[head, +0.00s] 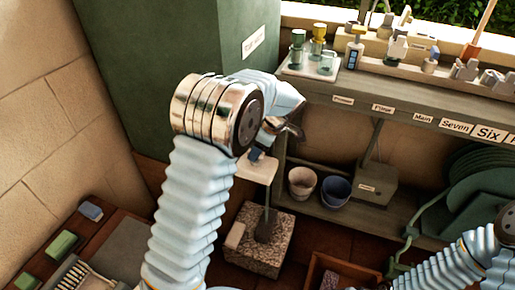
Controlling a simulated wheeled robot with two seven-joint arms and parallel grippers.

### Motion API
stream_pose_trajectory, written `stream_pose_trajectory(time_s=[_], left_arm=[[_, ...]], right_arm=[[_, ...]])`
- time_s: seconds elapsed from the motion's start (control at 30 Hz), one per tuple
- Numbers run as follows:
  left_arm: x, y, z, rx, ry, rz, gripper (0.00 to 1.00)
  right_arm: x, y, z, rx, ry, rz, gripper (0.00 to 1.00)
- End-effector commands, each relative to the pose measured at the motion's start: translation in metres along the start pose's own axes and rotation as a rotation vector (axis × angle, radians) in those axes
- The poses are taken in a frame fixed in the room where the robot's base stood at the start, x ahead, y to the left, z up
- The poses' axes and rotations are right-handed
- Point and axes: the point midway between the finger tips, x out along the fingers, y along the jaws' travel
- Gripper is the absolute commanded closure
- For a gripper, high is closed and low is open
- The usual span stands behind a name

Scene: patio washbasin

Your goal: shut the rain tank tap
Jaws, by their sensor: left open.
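The rain tank (155,50) is the tall dark green block at the upper left, with a white label (253,42) on its front. My left arm reaches up across the tank's front. My left gripper (277,140) is small and partly covered by its own wrist, just right of the tank's lower front; it is open. A small blue piece (255,154) shows just under the wrist, close to the gripper; I cannot tell whether it is the tap's handle. The rest of the tap is hidden behind my arm, and contact cannot be seen. My right gripper is outside the view.
A labelled shelf (400,102) on the right bears bottles, a glass tray and fittings. Two pots (302,182) (336,190) and a grey box (376,184) stand below it. A speckled stone block (262,250) is under the gripper. A green hose reel (482,180) is far right.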

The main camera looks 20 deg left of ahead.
Motion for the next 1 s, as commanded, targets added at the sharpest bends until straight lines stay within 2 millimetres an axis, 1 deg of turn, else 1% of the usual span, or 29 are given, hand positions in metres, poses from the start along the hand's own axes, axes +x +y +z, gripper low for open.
stream_pose_trajectory(time_s=[0.17, 0.2, 0.47, 0.77, 1.0], left_arm=[[0.0, 0.0, 0.0, 0.0, 0.0, 0.0, 0.56], [0.0, 0.0, 0.0, 0.0, 0.0, 0.0, 0.59], [0.0, 0.0, 0.0, 0.0, 0.0, 0.0, 0.99], [0.0, 0.0, 0.0, 0.014, -0.001, 0.006, 1.0], [0.002, -0.001, 0.001, 0.104, -0.001, 0.044, 1.0]], right_arm=[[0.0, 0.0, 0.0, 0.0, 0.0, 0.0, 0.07], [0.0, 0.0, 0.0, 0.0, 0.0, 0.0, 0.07], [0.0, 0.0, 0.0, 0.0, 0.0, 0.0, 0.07], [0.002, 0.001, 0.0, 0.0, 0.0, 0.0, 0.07], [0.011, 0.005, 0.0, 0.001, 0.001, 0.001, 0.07]])
